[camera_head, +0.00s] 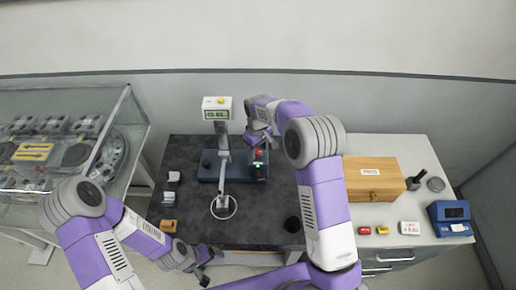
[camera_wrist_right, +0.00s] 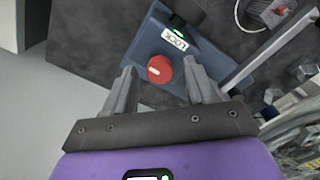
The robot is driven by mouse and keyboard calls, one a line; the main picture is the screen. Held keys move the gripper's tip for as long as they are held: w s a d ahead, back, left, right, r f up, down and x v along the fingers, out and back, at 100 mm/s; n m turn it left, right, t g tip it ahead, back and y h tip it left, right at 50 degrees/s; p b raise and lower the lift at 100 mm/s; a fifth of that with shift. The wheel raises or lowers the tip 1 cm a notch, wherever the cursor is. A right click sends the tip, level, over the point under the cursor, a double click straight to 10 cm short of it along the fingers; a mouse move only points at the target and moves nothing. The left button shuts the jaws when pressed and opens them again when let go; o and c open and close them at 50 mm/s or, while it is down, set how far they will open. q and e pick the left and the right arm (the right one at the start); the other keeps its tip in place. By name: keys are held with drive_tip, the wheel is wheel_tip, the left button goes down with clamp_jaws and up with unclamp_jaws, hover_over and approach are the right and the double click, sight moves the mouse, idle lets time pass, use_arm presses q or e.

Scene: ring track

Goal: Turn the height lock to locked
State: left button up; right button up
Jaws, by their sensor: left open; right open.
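The height lock's red round knob (camera_wrist_right: 160,69) sits on the blue base (camera_head: 208,167) of the measuring stand; it also shows in the head view (camera_head: 258,153). A short pale mark runs across the knob. A white "LOCK" label (camera_wrist_right: 174,39) is beside it, with a small green light near the label. My right gripper (camera_wrist_right: 160,78) is open, its two fingers on either side of the knob in the wrist view; I cannot tell whether they touch it. My left gripper (camera_head: 208,264) is open and empty, low near the dark table's front edge.
The stand carries a display (camera_head: 217,113) and an arm with a ring (camera_head: 223,207). Small blocks lie at the dark mat's left. A wooden box (camera_head: 374,179), a blue device (camera_head: 450,218) and small coloured items stand right. A glass case (camera_head: 70,140) is at left.

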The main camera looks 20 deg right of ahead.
sight(258, 151)
wheel_tip(258, 151, up, 7)
drive_tip(key=shift+r, duration=0.2)
idle(0.6)
